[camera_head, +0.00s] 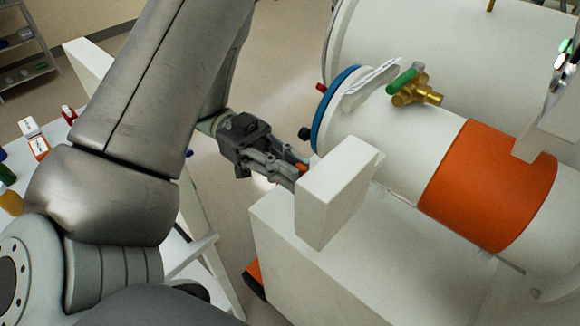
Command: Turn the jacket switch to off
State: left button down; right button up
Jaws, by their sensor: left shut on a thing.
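My left gripper (290,172) reaches in from the left to the far-left face of a white control box (339,190). Its fingers are shut on a small part at that face, which appears to be the jacket switch. The box and fingers hide nearly all of it, so its setting cannot be read. A bit of red shows at the fingertips. An orange jacket (489,185) wraps the white horizontal cylinder to the right. My right gripper is not in view.
A blue ring (333,108) circles the cylinder's end just above the gripper. A brass valve with a green handle (404,81) sits on top. A white pedestal (330,272) stands below the box. A table with small items is at left.

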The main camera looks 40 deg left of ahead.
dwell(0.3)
pick_arm(q)
jog(key=c, duration=1.5)
grip_release()
jog(key=shift+w+a, duration=0.15)
jog(key=shift+a, duration=1.7)
jog(key=shift+w+a, duration=0.1)
jog(key=shift+a, duration=1.75)
